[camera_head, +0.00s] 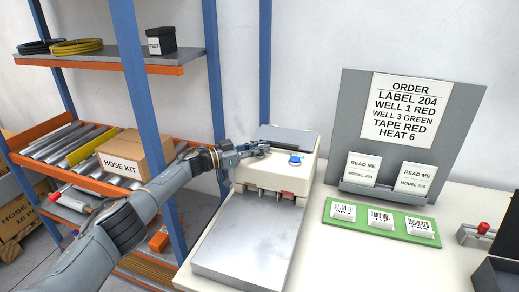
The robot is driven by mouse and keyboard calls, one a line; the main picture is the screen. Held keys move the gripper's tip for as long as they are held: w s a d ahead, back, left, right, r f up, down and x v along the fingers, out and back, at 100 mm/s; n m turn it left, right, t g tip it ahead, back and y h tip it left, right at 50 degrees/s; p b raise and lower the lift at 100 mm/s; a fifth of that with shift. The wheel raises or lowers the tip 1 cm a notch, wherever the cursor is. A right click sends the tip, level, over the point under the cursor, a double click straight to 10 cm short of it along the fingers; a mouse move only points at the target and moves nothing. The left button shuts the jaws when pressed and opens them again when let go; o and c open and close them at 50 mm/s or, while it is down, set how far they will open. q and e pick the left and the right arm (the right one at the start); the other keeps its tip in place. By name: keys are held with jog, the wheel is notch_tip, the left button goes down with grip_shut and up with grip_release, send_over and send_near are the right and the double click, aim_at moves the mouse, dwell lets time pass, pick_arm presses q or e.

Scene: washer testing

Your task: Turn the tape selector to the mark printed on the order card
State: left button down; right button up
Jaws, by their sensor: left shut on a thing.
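The order card (406,109) on the grey board lists LABEL 204, WELL 1 RED, WELL 3 GREEN, TAPE RED and HEAT 6. A cream machine (269,180) with a metal plate in front stands on the left of the white table. My left gripper (259,150) reaches over its top from the left, shut on a small part that looks like the tape selector. The fingers mostly hide this part and its marks. A blue knob (295,159) sits on the machine top, right of the fingers. My right gripper is out of view.
The grey board (454,120) holds two READ ME cards. A green tray (340,216) with label pieces lies right of the machine. A red-knobbed device (483,229) is at the right edge. Shelves with a HOSE KIT box (121,166) stand left. The table front is clear.

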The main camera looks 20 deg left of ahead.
pick_arm(q)
jog(key=c, duration=1.4)
grip_release()
jog(key=v, duration=1.2)
